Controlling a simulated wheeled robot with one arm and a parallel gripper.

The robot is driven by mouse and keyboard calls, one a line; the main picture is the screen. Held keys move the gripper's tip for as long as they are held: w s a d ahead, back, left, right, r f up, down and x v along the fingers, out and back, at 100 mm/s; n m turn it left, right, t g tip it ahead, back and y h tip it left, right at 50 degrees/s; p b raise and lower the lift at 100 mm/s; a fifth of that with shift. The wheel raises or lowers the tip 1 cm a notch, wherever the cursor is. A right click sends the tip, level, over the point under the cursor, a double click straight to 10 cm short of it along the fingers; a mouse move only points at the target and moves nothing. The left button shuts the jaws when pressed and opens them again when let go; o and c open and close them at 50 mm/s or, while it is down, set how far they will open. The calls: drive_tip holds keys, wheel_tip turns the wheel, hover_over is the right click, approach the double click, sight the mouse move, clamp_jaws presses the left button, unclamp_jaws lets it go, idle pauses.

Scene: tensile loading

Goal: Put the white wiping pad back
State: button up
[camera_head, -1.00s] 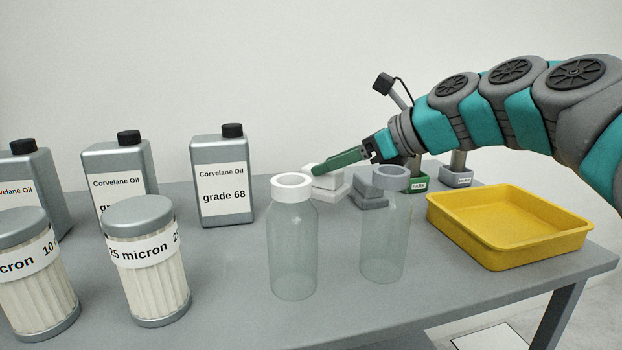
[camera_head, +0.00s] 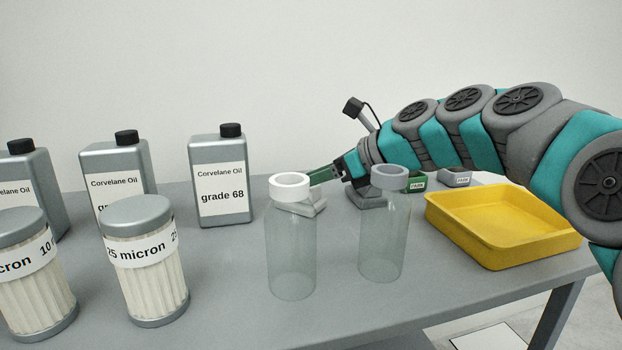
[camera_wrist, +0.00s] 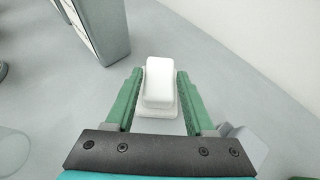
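The white wiping pad (camera_wrist: 160,82) is a small rounded white block on a wider pale base, between the two green fingers in the wrist view. In the head view, my gripper (camera_head: 312,179) slopes down to the left behind the white-capped bottle. There the pad (camera_head: 313,206) is mostly hidden by the bottle's cap, with only part of its base showing. I cannot tell whether its underside touches the table.
Two clear bottles, one white-capped (camera_head: 291,250) and one grey-capped (camera_head: 383,245), stand in front. A grey block (camera_wrist: 245,145) sits to the right of the pad. Oil cans (camera_head: 221,180), filters (camera_head: 145,265) and a yellow tray (camera_head: 500,240) stand around. The table's front middle is clear.

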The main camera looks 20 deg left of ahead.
drive_tip(key=o, duration=0.3)
drive_tip(key=shift+o, duration=0.2)
drive_tip(key=v, duration=1.2)
